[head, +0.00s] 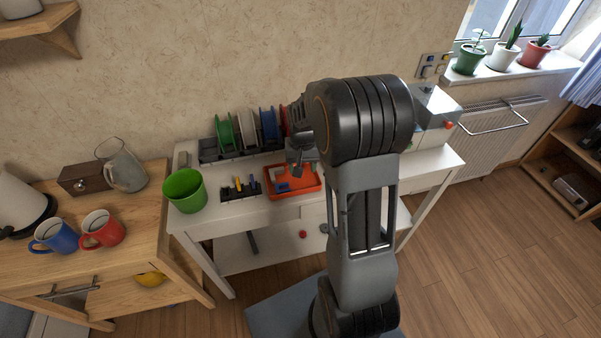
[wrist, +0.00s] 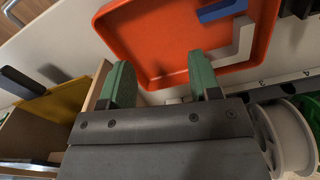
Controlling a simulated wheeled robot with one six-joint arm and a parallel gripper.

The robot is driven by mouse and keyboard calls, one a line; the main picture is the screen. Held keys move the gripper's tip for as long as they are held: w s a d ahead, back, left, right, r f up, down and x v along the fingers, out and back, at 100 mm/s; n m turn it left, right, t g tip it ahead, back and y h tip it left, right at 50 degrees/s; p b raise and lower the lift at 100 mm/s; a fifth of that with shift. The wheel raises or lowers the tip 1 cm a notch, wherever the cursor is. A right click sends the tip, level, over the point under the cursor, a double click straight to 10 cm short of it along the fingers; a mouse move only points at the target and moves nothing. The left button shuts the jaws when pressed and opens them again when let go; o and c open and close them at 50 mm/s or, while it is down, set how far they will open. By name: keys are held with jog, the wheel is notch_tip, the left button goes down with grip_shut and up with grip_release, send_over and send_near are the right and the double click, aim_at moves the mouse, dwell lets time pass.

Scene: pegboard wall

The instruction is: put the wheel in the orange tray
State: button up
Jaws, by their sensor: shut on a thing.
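The orange tray (head: 308,190) stands on the white bench. In the wrist view, the orange tray (wrist: 120,28) lies just beyond the fingertips and holds a blue piece (wrist: 222,10) and a light grey angled piece (wrist: 238,45). In the head view my gripper (head: 297,168) is above the tray's back part, partly behind my arm. In the wrist view my gripper (wrist: 162,82) has its two green-tipped fingers apart, at the near edge of the tray. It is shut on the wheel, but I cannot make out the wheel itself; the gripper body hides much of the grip.
Several upright spools (head: 248,130) stand in a rack behind the tray. A green bucket (head: 185,190) and a dark holder with small tools (head: 242,188) are left of it. In the wrist view a wooden box with a yellow piece (wrist: 58,108) is at left.

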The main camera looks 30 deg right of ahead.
jog(key=shift+w+f, duration=0.2)
jog(key=shift+f, duration=0.1)
jog(key=shift+w+f, duration=0.1)
jog(key=shift+f, duration=1.5)
jog(key=shift+f, duration=0.1)
jog(key=shift+f, duration=0.15)
jog(key=o, duration=0.7)
notch_tip(320, 180, up, 12)
jog(key=shift+f+p, duration=0.15)
jog(key=shift+p, duration=0.15)
jog(key=s+a+r+n+t, duration=0.1)
jog(key=s+a+r+n, duration=0.1)
jog(key=s+a, duration=0.3)
jog(key=s+a+r+n+t, duration=0.2)
jog(key=s+a, duration=0.3)
jog(key=s, duration=0.5)
jog(key=shift+s+n, duration=0.3)
jog(key=shift+s, duration=0.1)
jog(key=shift+d, duration=0.1)
